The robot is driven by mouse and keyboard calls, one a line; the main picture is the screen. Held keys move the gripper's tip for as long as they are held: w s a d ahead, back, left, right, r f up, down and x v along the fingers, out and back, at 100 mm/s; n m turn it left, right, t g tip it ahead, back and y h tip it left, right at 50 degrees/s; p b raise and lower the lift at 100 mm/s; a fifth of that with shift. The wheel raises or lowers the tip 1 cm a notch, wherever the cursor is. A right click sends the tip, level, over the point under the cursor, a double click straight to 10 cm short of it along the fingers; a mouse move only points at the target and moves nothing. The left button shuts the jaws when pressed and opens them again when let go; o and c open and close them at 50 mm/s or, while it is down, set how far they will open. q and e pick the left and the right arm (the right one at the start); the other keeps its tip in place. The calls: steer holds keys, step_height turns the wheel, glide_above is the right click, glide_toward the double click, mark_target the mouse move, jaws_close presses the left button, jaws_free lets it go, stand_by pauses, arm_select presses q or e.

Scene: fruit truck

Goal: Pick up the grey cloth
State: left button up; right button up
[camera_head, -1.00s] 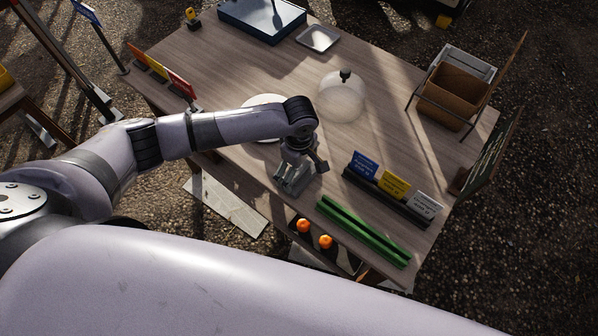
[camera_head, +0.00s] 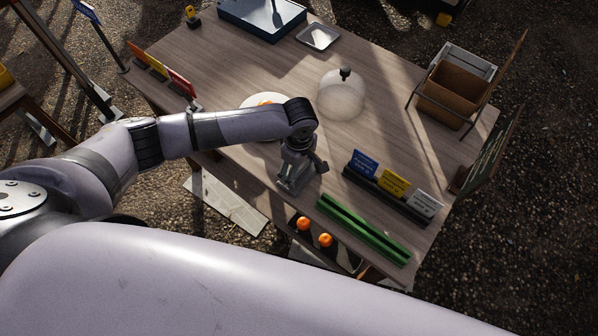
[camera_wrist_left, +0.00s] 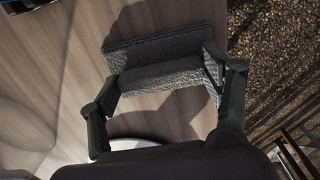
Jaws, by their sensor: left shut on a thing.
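The grey cloth (camera_wrist_left: 165,75) is a rough-textured, folded piece in the left wrist view, lying over the wooden table (camera_wrist_left: 75,105). My left gripper (camera_wrist_left: 160,82) has one finger at each end of the cloth's near fold and is shut on it. The far part of the cloth extends beyond the fingers. In the head view my left gripper (camera_head: 293,182) points down near the table's front edge, and the cloth is hard to tell from it. I cannot tell whether the cloth is clear of the tabletop. My right gripper is not in view.
A white plate (camera_head: 250,101) is partly behind my arm. A glass dome (camera_head: 342,97) stands behind the gripper. Price signs (camera_head: 393,184) and a green tray (camera_head: 362,230) are to its right. Two oranges (camera_head: 303,223) sit low at the front edge.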

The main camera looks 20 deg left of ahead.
mark_target(299, 169)
arm_select(q)
steer(key=shift+c, duration=0.7)
steer(key=shift+r, duration=0.15)
step_height(299, 169, up, 20)
steer(key=b, duration=0.2)
steer(key=o, duration=0.6)
steer(key=shift+f, duration=0.2)
steer(key=c, duration=0.5)
